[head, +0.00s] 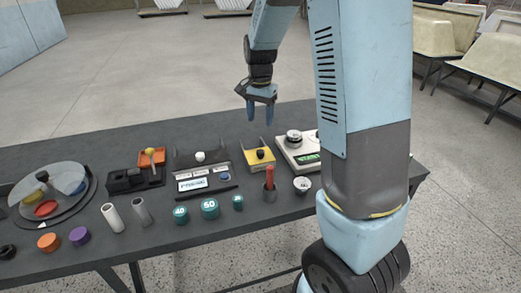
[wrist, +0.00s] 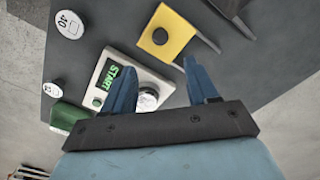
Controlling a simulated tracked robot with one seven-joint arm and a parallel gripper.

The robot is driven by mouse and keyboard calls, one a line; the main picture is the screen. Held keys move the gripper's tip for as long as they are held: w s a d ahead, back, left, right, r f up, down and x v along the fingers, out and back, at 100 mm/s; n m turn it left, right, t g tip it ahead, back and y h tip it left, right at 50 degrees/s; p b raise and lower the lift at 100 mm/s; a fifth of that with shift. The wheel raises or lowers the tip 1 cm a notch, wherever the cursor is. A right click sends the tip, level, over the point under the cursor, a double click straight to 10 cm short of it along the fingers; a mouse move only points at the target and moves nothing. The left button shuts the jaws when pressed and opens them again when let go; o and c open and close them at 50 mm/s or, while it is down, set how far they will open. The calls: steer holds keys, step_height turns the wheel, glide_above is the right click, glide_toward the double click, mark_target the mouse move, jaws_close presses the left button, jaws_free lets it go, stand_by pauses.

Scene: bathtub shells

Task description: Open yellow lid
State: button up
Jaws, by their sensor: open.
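The yellow lid (head: 262,158) is a flat yellow plate with a dark round knob (head: 261,154) on top, lying on a grey holder on the dark table. My gripper (head: 260,120) hangs above the table, above and behind the lid, fingers pointing down. In the wrist view my gripper (wrist: 194,65) has two blue fingers spread apart with nothing between them. It does not touch the lid.
A scale-like box (head: 300,150) with a green START label stands close right of the lid. A grey tray (head: 200,158) with a white knob is to its left. A red stick in a dark cup (head: 269,188), teal weights (head: 209,208) and a white disc (head: 302,185) stand in front.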

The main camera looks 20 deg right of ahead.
mark_target(260, 151)
step_height(260, 151, down, 14)
steer(key=shift+r, duration=0.2)
stand_by(0.4)
jaws_close()
stand_by(0.5)
